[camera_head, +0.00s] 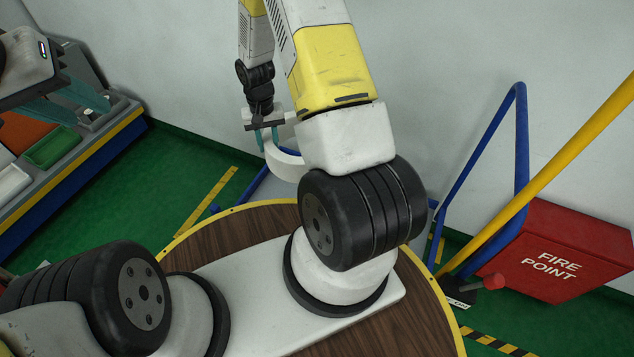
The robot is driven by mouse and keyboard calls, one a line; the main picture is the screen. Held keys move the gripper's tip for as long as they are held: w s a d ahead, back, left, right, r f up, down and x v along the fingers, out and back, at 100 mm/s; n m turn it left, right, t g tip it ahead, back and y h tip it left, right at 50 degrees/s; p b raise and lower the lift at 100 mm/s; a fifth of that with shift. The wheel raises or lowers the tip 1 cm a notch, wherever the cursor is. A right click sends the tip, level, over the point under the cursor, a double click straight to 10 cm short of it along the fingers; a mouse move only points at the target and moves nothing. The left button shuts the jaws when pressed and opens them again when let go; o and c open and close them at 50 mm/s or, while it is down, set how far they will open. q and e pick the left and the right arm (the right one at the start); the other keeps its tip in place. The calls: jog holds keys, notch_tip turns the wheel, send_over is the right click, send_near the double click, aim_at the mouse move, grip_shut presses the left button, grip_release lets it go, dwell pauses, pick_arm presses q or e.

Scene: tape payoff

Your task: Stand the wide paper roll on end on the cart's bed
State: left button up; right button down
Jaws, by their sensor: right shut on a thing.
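My right gripper (268,139) hangs at the upper middle with its teal fingers closed on the near-left edge of a white curved piece (283,161). This looks like the wide paper roll, but most of it is hidden behind my right arm, so its tilt and support cannot be told. Blue tubing (256,186) shows low behind it and a tall blue handle (521,135) stands at the right; these look like parts of the cart.
A grey and blue bench (85,155) with a yellow edge, a green tray (52,148) and a white tray (12,183) stands at the left, below my left gripper. A red fire point box (565,250) and a yellow pole (560,165) are at the right. Green floor lies between.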

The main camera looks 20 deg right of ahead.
jog(key=shift+s+d+f+m, duration=0.5)
jog(key=shift+s+f+m, duration=0.15)
jog(key=shift+f, duration=5.9)
jog(key=shift+s+d+f+m, duration=0.55)
jog(key=shift+s+f, duration=0.15)
jog(key=shift+f, duration=5.8)
jog(key=shift+s+d+f+m, duration=0.5)
jog(key=shift+s+f+m, duration=0.15)
jog(key=shift+f, duration=6.05)
jog(key=c, duration=1.1)
grip_release()
jog(key=shift+s, duration=0.1)
